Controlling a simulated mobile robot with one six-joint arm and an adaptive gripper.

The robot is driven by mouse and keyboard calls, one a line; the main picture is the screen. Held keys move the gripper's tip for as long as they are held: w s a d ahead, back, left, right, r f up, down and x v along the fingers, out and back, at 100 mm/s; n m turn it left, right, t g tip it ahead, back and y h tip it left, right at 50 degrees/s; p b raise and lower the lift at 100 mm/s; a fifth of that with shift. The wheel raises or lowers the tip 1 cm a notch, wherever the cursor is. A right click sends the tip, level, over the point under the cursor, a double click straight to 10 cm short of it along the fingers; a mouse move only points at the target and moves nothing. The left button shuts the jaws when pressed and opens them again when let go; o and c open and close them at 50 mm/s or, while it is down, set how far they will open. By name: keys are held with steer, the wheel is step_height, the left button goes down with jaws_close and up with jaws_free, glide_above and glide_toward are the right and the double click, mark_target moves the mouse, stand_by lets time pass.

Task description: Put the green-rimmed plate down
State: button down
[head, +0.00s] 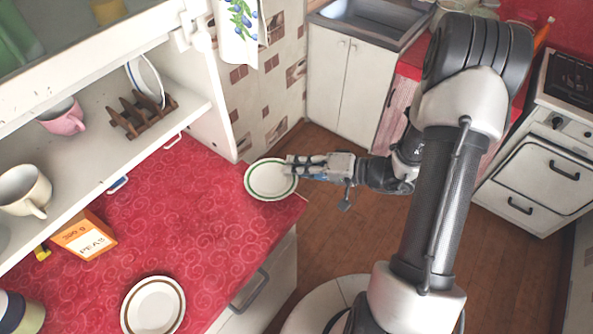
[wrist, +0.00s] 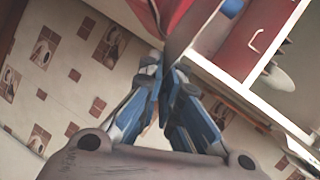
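The green-rimmed plate (head: 268,181) is white with a green ring and looks roughly level in the head view. It is at the far right corner of the red counter (head: 190,215), partly past its edge. I cannot tell whether it touches the counter or hangs just above it. My gripper (head: 292,166) comes from the right and is shut on the plate's right rim. In the wrist view the blue fingers of my gripper (wrist: 165,68) come together at the plate's edge, which is hard to make out there.
A brown-rimmed plate (head: 154,307) lies on the near part of the counter. An orange box (head: 84,236) stands at the left. The shelf above holds a cream mug (head: 24,190), a pink cup (head: 62,117) and a wooden rack (head: 142,113) with a plate. The counter's middle is clear.

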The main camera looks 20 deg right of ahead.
steer(key=shift+f, duration=0.8)
steer(key=shift+f, duration=0.1)
steer(key=shift+f+b, duration=0.2)
steer(key=shift+b, duration=0.35)
steer(key=c, duration=1.8)
jaws_free()
steer(key=shift+r+p, duration=0.25)
steer(key=shift+p, duration=0.5)
